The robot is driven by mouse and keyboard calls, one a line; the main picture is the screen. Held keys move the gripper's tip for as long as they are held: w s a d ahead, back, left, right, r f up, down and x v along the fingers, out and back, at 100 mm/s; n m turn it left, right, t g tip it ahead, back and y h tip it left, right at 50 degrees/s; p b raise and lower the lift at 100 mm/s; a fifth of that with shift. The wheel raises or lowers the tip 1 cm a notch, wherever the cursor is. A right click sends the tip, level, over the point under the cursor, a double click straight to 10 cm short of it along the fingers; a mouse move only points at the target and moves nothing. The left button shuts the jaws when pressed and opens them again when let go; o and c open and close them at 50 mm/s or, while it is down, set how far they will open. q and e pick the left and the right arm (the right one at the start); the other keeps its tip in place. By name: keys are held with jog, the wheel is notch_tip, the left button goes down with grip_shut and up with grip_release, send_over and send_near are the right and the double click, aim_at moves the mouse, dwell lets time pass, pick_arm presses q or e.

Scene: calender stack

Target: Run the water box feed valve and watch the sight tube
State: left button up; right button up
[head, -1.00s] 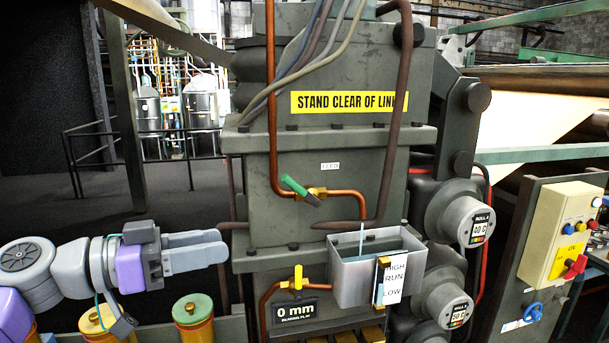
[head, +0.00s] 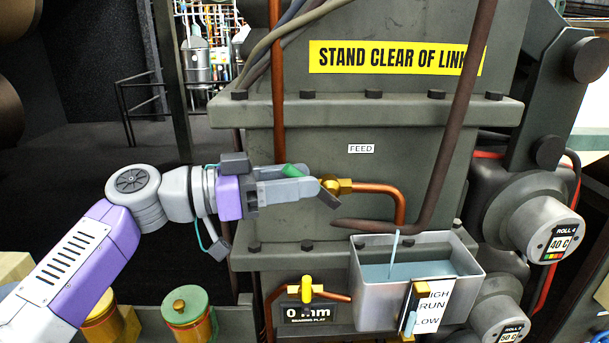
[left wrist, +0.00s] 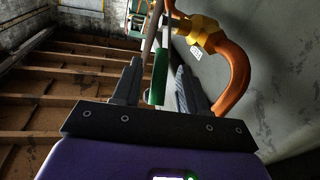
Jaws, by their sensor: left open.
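The feed valve has a brass body (head: 338,186) on a copper pipe below the FEED label, and a green handle (head: 291,170). My left gripper (head: 305,180) is at the valve, with the handle partly hidden by its fingers. In the left wrist view the green handle (left wrist: 158,78) stands between the two open fingers of my left gripper (left wrist: 158,68). The grey water box (head: 368,300) holds bluish water, and a thin stream falls into it. The sight tube (head: 410,322) stands on its front beside a HIGH, RUN, LOW card (head: 432,305); its level is hard to read.
A yellow-handled valve (head: 307,288) and a 0 mm display (head: 307,314) are left of the box. A dark bent pipe (head: 430,205) passes above the box. Roll gauges (head: 559,241) stand at right. A green-topped canister (head: 187,306) is below my left arm.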

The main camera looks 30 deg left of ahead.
pick_arm(q)
jog(key=shift+w+d, duration=0.4)
jog(key=shift+d, duration=0.1)
grip_shut()
